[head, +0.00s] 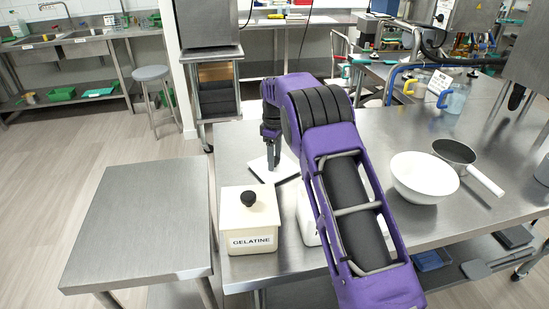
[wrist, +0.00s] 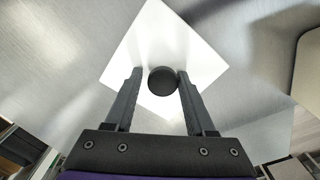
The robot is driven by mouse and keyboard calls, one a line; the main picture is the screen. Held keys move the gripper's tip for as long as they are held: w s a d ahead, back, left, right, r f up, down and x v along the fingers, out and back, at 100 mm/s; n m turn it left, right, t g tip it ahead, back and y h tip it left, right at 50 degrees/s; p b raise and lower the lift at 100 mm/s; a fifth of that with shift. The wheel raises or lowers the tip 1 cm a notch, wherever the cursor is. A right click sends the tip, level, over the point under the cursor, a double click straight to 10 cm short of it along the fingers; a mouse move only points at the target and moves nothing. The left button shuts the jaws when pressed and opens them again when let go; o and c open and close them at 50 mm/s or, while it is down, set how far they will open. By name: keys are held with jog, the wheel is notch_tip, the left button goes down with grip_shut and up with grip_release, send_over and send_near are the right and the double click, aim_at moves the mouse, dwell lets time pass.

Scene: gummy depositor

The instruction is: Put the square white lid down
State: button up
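The square white lid (head: 284,172) with a round dark knob is at the back left of the steel table, under my gripper (head: 273,163). It looks flat and seems to rest on the table top. In the wrist view the white lid (wrist: 150,42) lies beyond the fingertips, and its black knob (wrist: 162,81) is between the two fingers of my gripper (wrist: 159,76). The right finger is against or very near the knob; a gap shows at the left finger. The fingers are apart and do not clamp the knob.
A lidded cream container marked GELATINE (head: 252,222) stands in front of the lid. A white container (head: 305,218) beside it is mostly hidden by my arm. A white bowl (head: 424,176) and a saucepan (head: 455,153) stand right. A lower side table (head: 140,225) is empty.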

jog(key=shift+o, duration=0.9)
notch_tip(320, 180, up, 12)
jog(key=p, duration=0.1)
jog(key=shift+r, duration=0.15)
